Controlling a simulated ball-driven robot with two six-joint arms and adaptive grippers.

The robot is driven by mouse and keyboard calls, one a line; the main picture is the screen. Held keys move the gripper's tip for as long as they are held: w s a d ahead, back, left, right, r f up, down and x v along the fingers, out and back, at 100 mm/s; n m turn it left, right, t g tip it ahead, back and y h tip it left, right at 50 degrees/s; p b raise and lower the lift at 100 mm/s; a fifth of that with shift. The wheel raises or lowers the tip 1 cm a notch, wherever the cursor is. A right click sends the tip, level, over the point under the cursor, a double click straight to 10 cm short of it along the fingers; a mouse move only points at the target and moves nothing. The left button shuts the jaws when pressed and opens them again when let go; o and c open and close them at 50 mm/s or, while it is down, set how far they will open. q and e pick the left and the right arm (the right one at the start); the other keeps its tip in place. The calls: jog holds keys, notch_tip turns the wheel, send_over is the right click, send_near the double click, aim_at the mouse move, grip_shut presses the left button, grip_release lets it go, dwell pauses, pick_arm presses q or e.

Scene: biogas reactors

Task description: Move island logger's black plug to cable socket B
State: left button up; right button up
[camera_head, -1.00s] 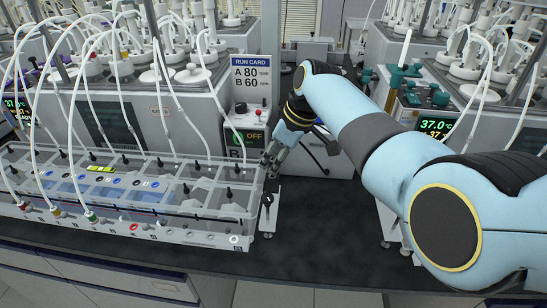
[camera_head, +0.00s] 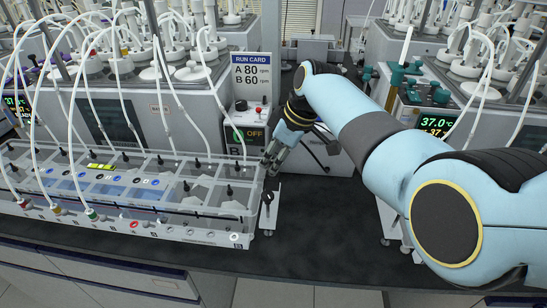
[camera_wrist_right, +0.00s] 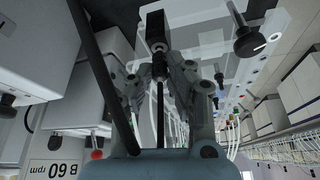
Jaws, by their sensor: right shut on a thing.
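My right gripper (camera_head: 270,163) is at the right end of the clear tank block, above a small metal stand (camera_head: 269,212) on the bench. In the right wrist view, its fingers (camera_wrist_right: 160,70) are shut on a black plug (camera_wrist_right: 159,66), with a thin black cable running from it toward the wrist. A black block (camera_wrist_right: 155,27) lies just beyond the fingertips; I cannot tell whether the plug touches it. In the head view the plug is too small to make out. I cannot identify cable socket B. My left gripper is not in view.
The clear tank block (camera_head: 120,212) with white tubes fills the left of the bench. A control box (camera_head: 245,130) and a run card (camera_head: 251,76) stand behind the gripper. Another reactor with a green display (camera_head: 437,122) is at right. Dark bench top (camera_head: 320,225) is clear between.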

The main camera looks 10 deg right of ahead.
jog(key=shift+f+b, duration=0.45)
jog(key=shift+f, duration=0.2)
dwell(0.8)
jog(key=o, duration=0.9)
